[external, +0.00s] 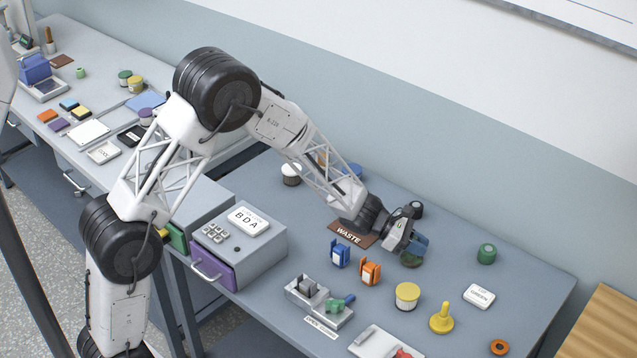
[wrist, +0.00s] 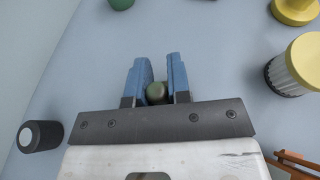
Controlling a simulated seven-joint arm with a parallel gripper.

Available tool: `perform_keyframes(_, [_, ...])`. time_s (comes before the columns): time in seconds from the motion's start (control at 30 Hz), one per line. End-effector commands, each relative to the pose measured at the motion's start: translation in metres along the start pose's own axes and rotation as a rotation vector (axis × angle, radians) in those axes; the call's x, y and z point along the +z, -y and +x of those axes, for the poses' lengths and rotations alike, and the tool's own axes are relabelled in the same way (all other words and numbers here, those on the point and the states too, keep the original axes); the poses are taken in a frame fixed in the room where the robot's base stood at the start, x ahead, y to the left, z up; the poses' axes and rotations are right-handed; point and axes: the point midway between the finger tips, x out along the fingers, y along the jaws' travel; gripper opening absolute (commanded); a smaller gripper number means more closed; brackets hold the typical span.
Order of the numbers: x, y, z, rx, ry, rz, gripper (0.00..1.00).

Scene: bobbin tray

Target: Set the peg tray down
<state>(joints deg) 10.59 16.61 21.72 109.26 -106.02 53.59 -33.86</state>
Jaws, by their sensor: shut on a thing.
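My gripper (external: 414,252) is low over the right part of the grey-blue table. Its blue fingers, also in the wrist view (wrist: 157,80), are closed around a small dark green rounded knob (wrist: 157,93). In the external view a dark green round piece (external: 411,262) shows below the fingertips. I cannot tell whether it touches the table. No held tray is visible. A grey tray-like holder (external: 331,315) with dark and green parts stands at front centre. A small grid of light pieces (external: 215,232) sits on the drawer box; I cannot tell whether either is the peg tray.
A brown WASTE mat (external: 345,235) lies left of my gripper. Blue (external: 340,255) and orange (external: 370,271) holders, a yellow-lidded jar (external: 407,297) and a yellow knobbed piece (external: 441,318) stand in front. A green jar (external: 486,254) stands right, with clear table between.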

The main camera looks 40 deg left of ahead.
Motion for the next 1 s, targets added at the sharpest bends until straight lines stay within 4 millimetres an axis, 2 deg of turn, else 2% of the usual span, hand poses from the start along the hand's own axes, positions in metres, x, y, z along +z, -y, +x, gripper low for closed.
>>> perform_keyframes(0.07, [-0.002, 0.0, 0.001, 0.0, 0.0, 0.0, 0.0])
perform_keyframes(0.1, [-0.002, 0.0, 0.001, 0.0, 0.0, 0.0, 0.21])
perform_keyframes(0.27, [-0.002, 0.0, 0.001, 0.0, 0.0, 0.0, 0.43])
perform_keyframes(0.67, [0.001, 0.0, 0.0, 0.0, 0.0, 0.0, 0.43])
perform_keyframes(0.87, [0.001, -0.001, -0.013, 0.001, 0.0, 0.0, 0.43])
perform_keyframes(1.0, [0.002, 0.0, -0.028, 0.001, 0.001, 0.0, 0.43])
